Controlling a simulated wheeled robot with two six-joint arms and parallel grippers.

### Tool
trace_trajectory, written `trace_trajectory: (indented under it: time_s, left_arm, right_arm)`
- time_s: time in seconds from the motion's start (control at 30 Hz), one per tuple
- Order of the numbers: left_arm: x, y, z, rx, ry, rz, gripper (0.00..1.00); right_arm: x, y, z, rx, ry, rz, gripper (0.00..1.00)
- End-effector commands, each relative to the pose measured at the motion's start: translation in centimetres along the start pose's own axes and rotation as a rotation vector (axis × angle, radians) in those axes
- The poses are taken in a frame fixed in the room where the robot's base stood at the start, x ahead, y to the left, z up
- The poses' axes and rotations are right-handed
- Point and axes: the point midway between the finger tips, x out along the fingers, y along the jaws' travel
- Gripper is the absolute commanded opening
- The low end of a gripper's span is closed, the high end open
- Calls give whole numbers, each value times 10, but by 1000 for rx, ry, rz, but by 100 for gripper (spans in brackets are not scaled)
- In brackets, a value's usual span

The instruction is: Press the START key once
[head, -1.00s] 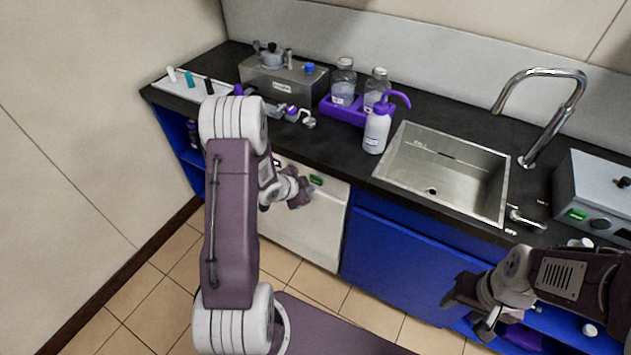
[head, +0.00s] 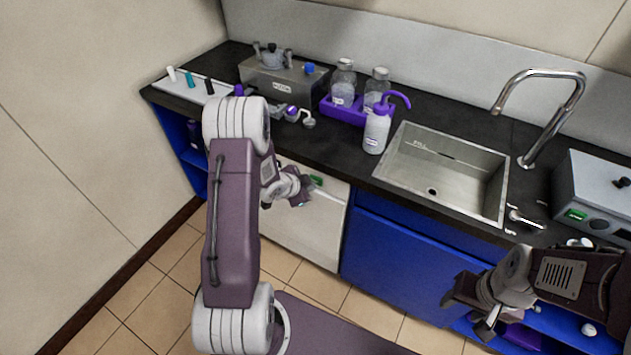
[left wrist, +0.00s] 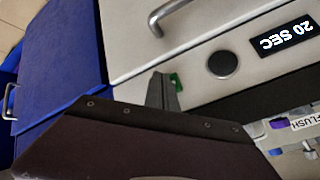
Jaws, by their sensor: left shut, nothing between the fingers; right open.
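A green key (left wrist: 176,82) sits on the front of a white appliance (left wrist: 210,25) under the counter; its lettering is not readable, so I cannot confirm it says START. In the head view a green patch (head: 316,180) shows on this appliance (head: 302,222). My left gripper (head: 304,190) is at the appliance front, just below this patch. In the left wrist view its closed, empty fingers (left wrist: 162,92) are beside the key and partly cover it; I cannot tell whether they touch. My right gripper (head: 468,312) is open and empty at lower right, away from the appliance.
The appliance has a round dark knob (left wrist: 222,64), a "20 SEC" display (left wrist: 288,36) and a metal handle (left wrist: 158,22). A wash bottle (head: 376,132), a purple bottle tray (head: 342,112) and a sink (head: 440,172) are on the counter. A control box (head: 600,190) stands right.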

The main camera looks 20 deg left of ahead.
Motion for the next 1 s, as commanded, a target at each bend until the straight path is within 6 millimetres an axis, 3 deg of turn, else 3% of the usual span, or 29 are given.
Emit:
trace_trajectory:
  time_s: [1.0]
  left_arm:
    - [5, -4, -4, 0, 1, 0, 0]
  right_arm:
    - [-2, 0, 0, 0, 0, 0, 52]
